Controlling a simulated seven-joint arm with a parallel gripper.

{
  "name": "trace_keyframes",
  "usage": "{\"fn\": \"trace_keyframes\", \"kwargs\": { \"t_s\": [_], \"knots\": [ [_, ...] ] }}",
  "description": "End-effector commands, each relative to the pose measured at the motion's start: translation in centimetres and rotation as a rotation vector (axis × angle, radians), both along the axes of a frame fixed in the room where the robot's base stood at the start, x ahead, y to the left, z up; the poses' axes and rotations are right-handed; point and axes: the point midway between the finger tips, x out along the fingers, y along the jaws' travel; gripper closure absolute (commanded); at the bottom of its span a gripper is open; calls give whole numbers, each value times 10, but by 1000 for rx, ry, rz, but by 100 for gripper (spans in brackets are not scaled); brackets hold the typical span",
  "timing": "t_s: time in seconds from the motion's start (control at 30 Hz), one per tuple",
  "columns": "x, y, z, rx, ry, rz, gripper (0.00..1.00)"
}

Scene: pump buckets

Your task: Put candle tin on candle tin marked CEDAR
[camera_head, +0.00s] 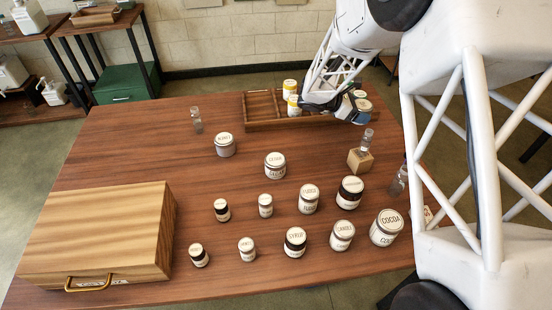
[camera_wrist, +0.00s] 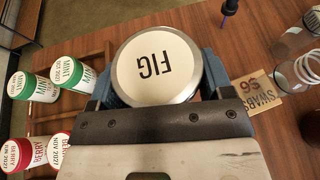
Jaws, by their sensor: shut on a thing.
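My gripper (camera_head: 352,104) is at the back right of the table, beside the right end of the wooden tray. In the wrist view it is shut on a round silver tin (camera_wrist: 155,66) with a cream lid reading FIG. The blue fingers are on either side of the tin. The tin shows only partly behind the gripper in the head view. A grey tin (camera_head: 275,166) with a white lid, its small lettering appearing to read CEDAR, stands upright mid-table, left of and nearer than my gripper. Its lid is bare. A similar grey tin (camera_head: 225,145) stands behind it to the left.
The wooden tray (camera_head: 262,126) holds several lidded jars, some marked MINT and BERRY in the wrist view. Several jars fill the front. A wooden case (camera_head: 95,230) is at left. A glass bottle (camera_head: 196,120) stands back left.

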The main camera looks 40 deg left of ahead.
Motion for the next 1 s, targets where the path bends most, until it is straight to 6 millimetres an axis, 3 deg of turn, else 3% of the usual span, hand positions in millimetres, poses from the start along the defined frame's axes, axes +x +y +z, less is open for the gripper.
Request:
{"fn": "trace_keyframes", "kwargs": {
  "t_s": [0.1, 0.5, 1.0],
  "knots": [
    [-29, 23, 5, 0, 0, 37, 55],
    [-123, 83, 17, 1, 0, 149, 55],
    [-241, 133, 31, 0, 0, 284, 55]
  ]
}}
